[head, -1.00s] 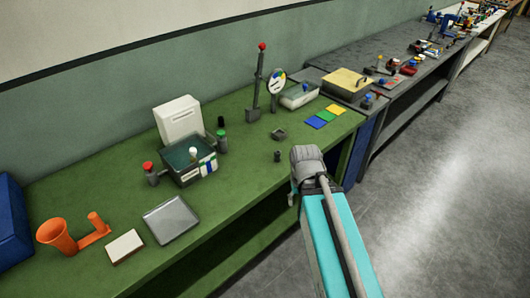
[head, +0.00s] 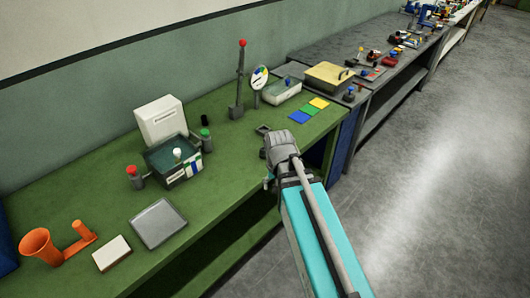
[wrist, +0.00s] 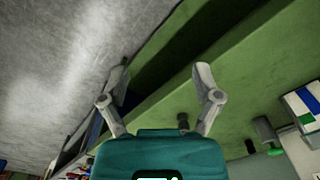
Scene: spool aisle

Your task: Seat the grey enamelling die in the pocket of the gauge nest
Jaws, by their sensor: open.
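The gauge nest (head: 263,129) is a small dark grey square block on the green bench, just behind my gripper in the head view. My gripper (head: 272,168) is at the bench's front edge. In the wrist view my gripper (wrist: 160,78) has its two fingers spread wide, with nothing held between them. A small grey cylinder, apparently the enamelling die (wrist: 183,120), stands on the green bench beyond the palm, nearer the right finger and apart from it. In the head view the die is hidden behind my gripper.
A dark green bin (head: 170,157) and posts with coloured knobs stand left of the nest. A tall red-knobbed post (head: 239,85), a dial (head: 259,77) and coloured cards (head: 309,111) are behind and to the right. A grey tray (head: 157,223) lies at the front left.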

